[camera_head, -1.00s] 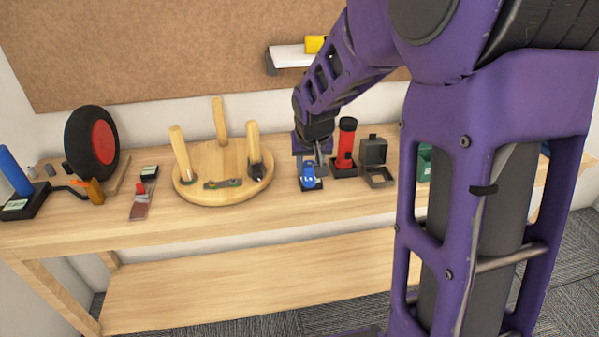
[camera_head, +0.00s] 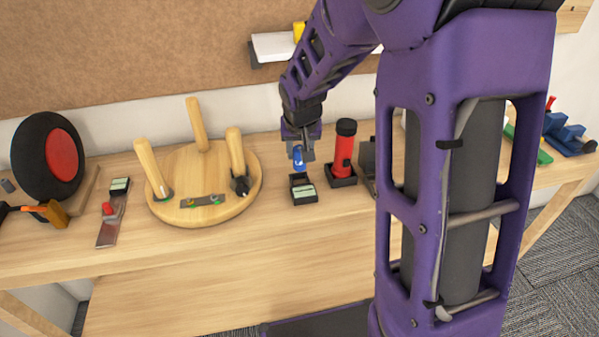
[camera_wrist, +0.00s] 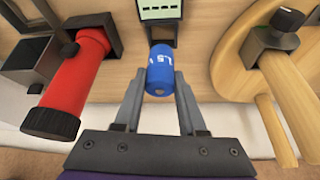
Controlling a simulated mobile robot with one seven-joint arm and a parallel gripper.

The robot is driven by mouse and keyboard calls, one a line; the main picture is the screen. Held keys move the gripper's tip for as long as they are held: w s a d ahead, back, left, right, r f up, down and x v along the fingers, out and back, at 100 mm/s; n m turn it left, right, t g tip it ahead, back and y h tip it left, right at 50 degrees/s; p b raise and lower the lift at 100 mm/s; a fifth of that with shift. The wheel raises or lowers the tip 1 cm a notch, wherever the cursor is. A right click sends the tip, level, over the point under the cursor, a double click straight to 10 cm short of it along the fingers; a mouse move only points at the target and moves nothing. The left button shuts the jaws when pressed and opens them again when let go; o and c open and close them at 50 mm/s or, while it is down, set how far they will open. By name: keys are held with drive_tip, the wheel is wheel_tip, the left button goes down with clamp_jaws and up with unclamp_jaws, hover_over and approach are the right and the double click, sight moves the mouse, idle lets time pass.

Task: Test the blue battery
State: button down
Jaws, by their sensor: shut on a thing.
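My gripper (camera_head: 299,150) is shut on the blue battery (camera_head: 299,161) and holds it above the workbench. In the wrist view the battery (camera_wrist: 160,75), with white print, sits between the two grey fingers of my gripper (camera_wrist: 160,88). A small black holder (camera_head: 304,199) with a pale green display stands on the bench just in front of and below the battery. The holder (camera_wrist: 160,40) also shows in the wrist view, beyond the battery's far end. I cannot tell whether the two touch.
A red flashlight (camera_head: 343,155) in a black stand is close on the right. A round wooden stool top (camera_head: 180,212) with upright legs lies on the left. A scraper (camera_head: 109,225) and a wheel (camera_head: 35,150) are farther left. The bench front (camera_head: 290,225) is clear.

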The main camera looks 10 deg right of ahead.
sight(300, 169)
drive_tip(key=shift+f+b, duration=0.4)
drive_tip(key=shift+f, duration=2.35)
drive_tip(key=shift+f, duration=0.25)
drive_tip(key=shift+c, duration=2.4)
unclamp_jaws()
drive_tip(key=shift+r, duration=0.1)
